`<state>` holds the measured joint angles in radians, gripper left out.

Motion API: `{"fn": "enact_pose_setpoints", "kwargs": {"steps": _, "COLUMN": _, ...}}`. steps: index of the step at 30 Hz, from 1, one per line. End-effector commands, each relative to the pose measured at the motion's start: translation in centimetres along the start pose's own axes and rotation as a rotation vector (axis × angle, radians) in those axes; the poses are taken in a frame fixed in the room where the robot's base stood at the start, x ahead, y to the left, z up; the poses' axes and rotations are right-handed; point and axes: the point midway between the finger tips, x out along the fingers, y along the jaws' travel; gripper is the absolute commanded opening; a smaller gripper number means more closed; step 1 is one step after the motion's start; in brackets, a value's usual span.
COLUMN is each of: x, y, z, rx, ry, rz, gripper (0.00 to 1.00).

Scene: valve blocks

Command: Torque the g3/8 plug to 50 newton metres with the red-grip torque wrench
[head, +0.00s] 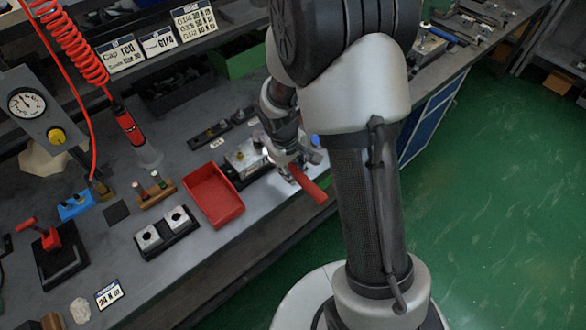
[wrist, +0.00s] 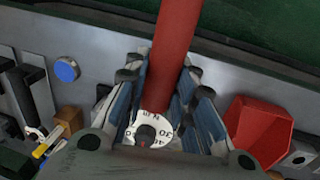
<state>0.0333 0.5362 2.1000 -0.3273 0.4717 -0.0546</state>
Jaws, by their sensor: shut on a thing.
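My gripper (head: 284,155) is shut on the red-grip torque wrench (head: 308,185) over the front part of the bench. In the wrist view the red grip (wrist: 172,50) of the wrench runs between the two finger pads of my gripper (wrist: 160,95). A white ring with dark lettering (wrist: 153,126) shows at the near end of the grip. A silver valve block (head: 244,157) sits in a dark holder just left of my gripper. I cannot make out the G3/8 plug or the wrench's head; my gripper and arm hide that area.
A red tray (head: 213,195) stands left of the block; it also shows in the wrist view (wrist: 254,128). Two small silver blocks (head: 165,230) sit on a dark base. A gauge box (head: 40,108) and a hanging red tool (head: 128,127) are at the left. A blue round thing (wrist: 66,69) is near my gripper.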

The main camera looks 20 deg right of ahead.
Motion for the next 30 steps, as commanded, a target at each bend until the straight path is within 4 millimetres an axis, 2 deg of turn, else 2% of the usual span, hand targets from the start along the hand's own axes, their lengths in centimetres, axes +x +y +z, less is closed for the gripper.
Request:
{"fn": "enact_pose_setpoints", "kwargs": {"steps": 15, "x": -0.3, "y": -2.3, "z": -0.3, "rx": 0.139, "ry": -0.019, "rz": 0.0, "gripper": 0.0}}
{"fn": "enact_pose_setpoints", "kwargs": {"steps": 30, "x": -0.5, "y": -2.6, "z": -0.3, "rx": 0.164, "ry": -0.024, "rz": -0.001, "gripper": 0.0}}
